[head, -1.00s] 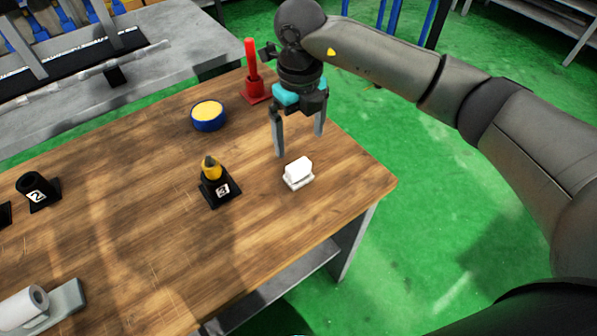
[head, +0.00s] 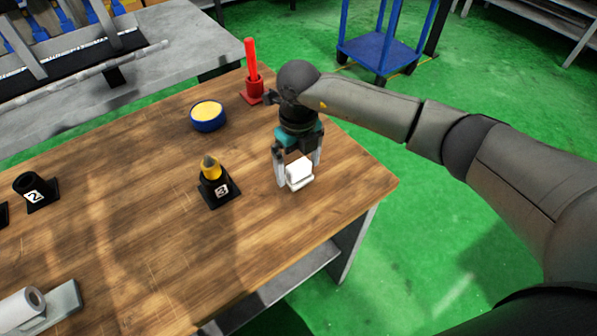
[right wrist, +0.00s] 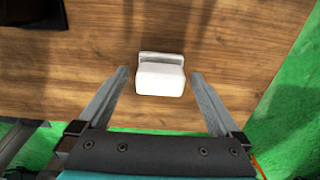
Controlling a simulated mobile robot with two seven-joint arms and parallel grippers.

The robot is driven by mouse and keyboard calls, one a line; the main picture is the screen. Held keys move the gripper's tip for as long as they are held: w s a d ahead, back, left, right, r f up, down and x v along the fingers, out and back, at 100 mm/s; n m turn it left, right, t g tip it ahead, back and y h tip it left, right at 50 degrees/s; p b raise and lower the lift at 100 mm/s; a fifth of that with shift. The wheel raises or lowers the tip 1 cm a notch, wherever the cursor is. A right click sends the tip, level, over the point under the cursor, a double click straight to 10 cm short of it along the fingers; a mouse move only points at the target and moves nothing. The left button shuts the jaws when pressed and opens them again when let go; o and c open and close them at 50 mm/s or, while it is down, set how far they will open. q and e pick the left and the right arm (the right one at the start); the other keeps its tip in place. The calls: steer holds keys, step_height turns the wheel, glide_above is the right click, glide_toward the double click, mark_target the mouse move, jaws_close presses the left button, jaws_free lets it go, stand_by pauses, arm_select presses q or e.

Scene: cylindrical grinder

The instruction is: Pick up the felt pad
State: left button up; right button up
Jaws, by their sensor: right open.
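The felt pad (head: 299,171) is a small white block, resting on a pale holder or base (head: 301,185) near the right end of the wooden table. In the right wrist view the white pad (right wrist: 160,80) lies between and slightly beyond the tips of the two fingers, with a gap on each side. My right gripper (head: 298,172) is open and low over the table, its fingers on either side of the pad; it also shows in the right wrist view (right wrist: 160,74). My left gripper is not in view.
A black holder marked 3 (head: 219,191) with a yellow-tipped piece stands left of the pad. A blue bowl (head: 207,123) with yellow contents and a red stand (head: 254,88) are farther back. A black holder marked 2 (head: 36,192) and a white roll (head: 24,306) are at left.

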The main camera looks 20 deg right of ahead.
mark_target(299, 164)
steer(key=c, duration=1.4)
steer(key=shift+r, duration=0.1)
step_height(299, 164, up, 20)
steer(key=shift+f+p, duration=0.1)
steer(key=shift+p, duration=0.75)
steer(key=o, duration=0.9)
steer(key=shift+c, duration=0.2)
steer(key=c, duration=0.7)
